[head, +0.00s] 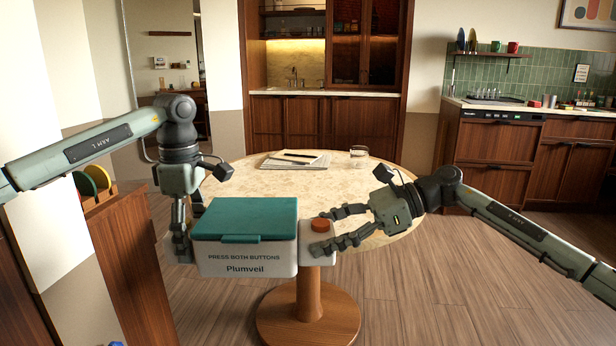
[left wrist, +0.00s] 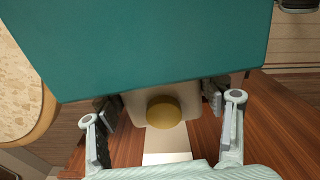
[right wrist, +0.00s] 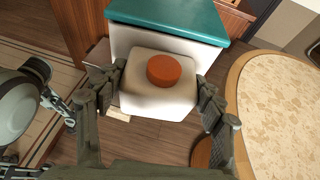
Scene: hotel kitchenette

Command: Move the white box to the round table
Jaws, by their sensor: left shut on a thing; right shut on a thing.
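The white box (head: 246,258) has a teal lid and the words "PRESS BOTH BUTTONS" and "Plumveil" on its front. It is held up between my two grippers, in front of the round table (head: 345,183). My right gripper (right wrist: 160,88) is shut on the box's white side block, which has an orange button (right wrist: 164,70) on top. My left gripper (left wrist: 161,105) is shut on the block at the other side, which has a yellow button (left wrist: 164,112).
The table's near and middle top is bare. A wooden cabinet (head: 128,262) with colored plates stands at the left.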

